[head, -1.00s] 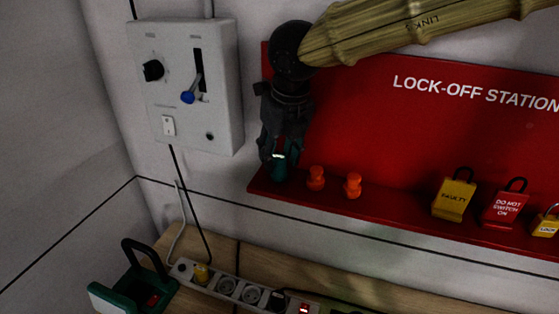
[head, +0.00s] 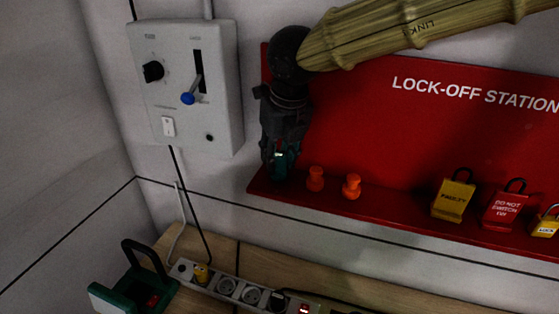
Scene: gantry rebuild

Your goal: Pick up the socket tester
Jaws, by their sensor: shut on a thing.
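The socket tester (head: 279,161) is a small dark green thing with a pale patch on its front. It is at the left end of the red lock-off station's ledge. My gripper (head: 280,165) reaches down over it from above and is shut on it. The fingers cover much of the tester's sides. I cannot tell whether its lower end touches the ledge.
A grey switch box (head: 190,88) is on the wall at left. Below, a power strip (head: 228,287) and a green-black device (head: 133,285) lie on the wooden bench.

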